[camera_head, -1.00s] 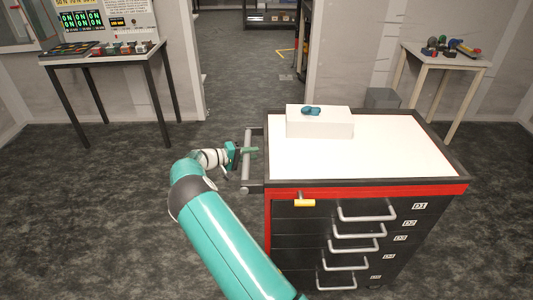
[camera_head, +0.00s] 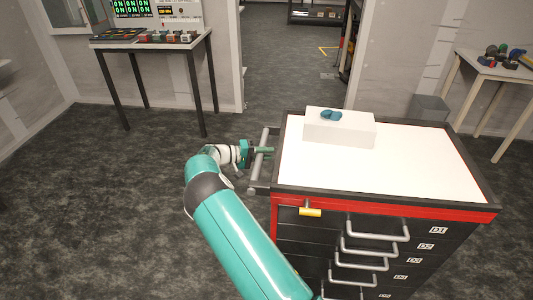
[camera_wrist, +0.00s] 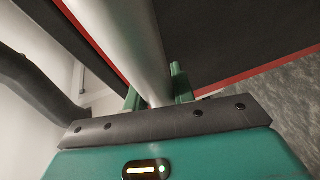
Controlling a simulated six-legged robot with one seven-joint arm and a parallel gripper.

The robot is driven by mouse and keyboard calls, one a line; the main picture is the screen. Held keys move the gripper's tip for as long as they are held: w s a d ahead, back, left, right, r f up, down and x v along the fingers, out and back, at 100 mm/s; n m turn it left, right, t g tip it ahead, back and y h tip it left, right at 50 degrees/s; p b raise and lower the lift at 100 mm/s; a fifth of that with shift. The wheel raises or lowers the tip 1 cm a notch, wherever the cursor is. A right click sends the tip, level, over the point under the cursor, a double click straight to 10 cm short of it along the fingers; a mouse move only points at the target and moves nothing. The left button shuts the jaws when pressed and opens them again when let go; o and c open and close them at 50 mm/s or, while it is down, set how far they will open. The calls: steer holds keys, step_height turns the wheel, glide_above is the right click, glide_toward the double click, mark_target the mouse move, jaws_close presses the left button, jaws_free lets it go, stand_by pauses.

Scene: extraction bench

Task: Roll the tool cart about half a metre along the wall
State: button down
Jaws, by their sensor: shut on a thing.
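The tool cart (camera_head: 440,174) stands at the right in the head view, with a white top, red trim and black drawers with grey handles. A grey push bar (camera_head: 262,160) runs along its left side. My gripper (camera_head: 262,151) is shut on this bar. In the wrist view the grey bar (camera_wrist: 135,40) passes between the two green fingers of my gripper (camera_wrist: 157,88). The cart's dark side with a red edge shows behind it. The cart's wheels are out of view.
A white box (camera_head: 340,130) with a teal object (camera_head: 330,115) sits on the cart. A table with a control panel (camera_head: 150,40) stands back left, a small table (camera_head: 490,65) back right. A grey bin (camera_head: 430,107) is behind the cart. Floor at left is clear; a doorway opens behind.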

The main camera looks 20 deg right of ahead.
steer(key=c, duration=1.6)
jaws_free()
steer(key=shift+s+d+f, duration=0.1)
steer(key=shift+s+d, duration=0.25)
steer(key=shift+d, duration=0.15)
steer(key=o, duration=0.4)
steer(key=shift+w+a, duration=0.1)
steer(key=shift+a, duration=0.05)
steer(key=shift+o, duration=0.2)
steer(key=shift+a, duration=0.1)
steer(key=v, duration=1.3)
steer(key=shift+a, duration=0.35)
steer(key=shift+w, duration=0.15)
steer(key=shift+c, duration=0.2)
